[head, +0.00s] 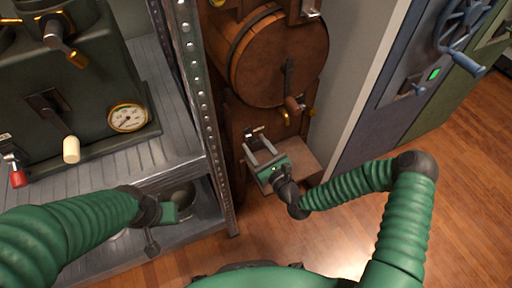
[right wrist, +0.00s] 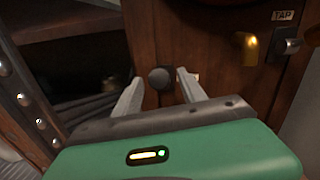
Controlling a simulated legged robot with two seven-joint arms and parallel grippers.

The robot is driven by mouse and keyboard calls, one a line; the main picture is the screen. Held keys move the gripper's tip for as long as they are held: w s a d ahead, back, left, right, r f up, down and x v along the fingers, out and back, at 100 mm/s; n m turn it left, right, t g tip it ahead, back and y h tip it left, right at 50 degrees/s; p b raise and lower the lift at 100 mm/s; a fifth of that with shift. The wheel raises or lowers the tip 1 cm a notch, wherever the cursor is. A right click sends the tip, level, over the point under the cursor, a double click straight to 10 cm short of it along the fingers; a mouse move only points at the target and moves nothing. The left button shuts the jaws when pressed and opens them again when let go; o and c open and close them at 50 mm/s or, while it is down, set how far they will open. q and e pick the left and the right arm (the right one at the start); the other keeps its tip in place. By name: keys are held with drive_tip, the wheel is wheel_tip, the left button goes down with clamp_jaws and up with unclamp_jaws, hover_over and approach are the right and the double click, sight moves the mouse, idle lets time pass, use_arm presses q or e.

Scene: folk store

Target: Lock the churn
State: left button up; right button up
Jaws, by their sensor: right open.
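The churn (head: 285,62) is a brown wooden barrel with a dark band, held in a wooden stand (head: 236,112). A crank with a wooden handle (head: 294,104) is on its round front. My right gripper (head: 260,148) is open in front of the lower stand. In the right wrist view, a dark round knob (right wrist: 160,78) on the stand's panel appears between the two fingertips (right wrist: 157,85). The fingers look apart from it, with nothing held. My left gripper (head: 166,212) is at the lower left by the metal shelf; its fingers are not clear.
A brass tap (right wrist: 247,45) and a TAP label (right wrist: 284,15) are right of the knob. A metal shelf post (head: 205,110) stands close on the left. A green machine with a gauge (head: 128,117) is on the shelf. A blue-grey door with a wheel (head: 462,28) is at right.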

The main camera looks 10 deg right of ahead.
drive_tip(key=shift+w, duration=0.1)
clamp_jaws()
idle(0.3)
idle(1.1)
